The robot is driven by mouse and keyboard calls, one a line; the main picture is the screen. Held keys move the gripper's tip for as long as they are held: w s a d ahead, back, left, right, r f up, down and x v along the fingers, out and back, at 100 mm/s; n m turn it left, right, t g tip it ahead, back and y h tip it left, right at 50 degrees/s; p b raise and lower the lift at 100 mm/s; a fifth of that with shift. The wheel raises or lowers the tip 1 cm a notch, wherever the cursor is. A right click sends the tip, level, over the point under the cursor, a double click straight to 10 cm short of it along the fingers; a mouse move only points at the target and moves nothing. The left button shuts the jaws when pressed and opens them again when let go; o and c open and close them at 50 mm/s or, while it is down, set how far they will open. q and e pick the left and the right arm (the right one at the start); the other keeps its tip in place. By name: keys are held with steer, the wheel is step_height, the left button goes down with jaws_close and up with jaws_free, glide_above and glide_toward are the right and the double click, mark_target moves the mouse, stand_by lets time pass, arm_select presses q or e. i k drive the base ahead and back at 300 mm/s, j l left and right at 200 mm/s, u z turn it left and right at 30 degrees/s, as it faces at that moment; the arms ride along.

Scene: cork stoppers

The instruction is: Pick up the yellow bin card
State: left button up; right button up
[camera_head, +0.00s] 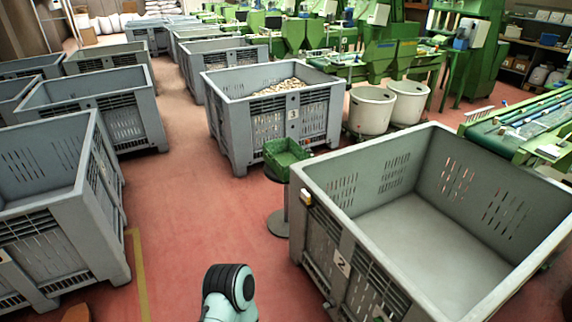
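A small yellow and white piece (306,196) sits at the near left corner of the large grey bin marked 2 (333,232), just below its rim. It may be the yellow bin card, but it is too small to tell. White number cards are fixed to the bins: a card with 2 (341,263) and a card with 3 (293,115). A teal and black link of my own arm shows at the bottom middle. Neither of my grippers is in view.
The bin marked 3 (236,134) holds corks. More grey bins (88,235) line the left. Red floor (190,215) is clear between them. Green machines stand behind.

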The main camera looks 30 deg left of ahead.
mark_target(305, 195)
steer(key=j+z, duration=0.1)
steer(key=z, duration=0.25)
steer(key=i+j+z, duration=0.1)
steer(key=z, duration=0.3)
steer(key=j+z, duration=0.25)
steer(key=j, duration=0.3)
steer(key=j+z, duration=0.25)
steer(key=j, duration=0.35)
steer(key=j+z, duration=0.1)
steer(key=j, duration=0.65)
steer(key=k+j+z, duration=0.1)
steer(key=j, duration=0.6)
steer(key=k+j+z, duration=0.1)
steer(key=j, duration=0.65)
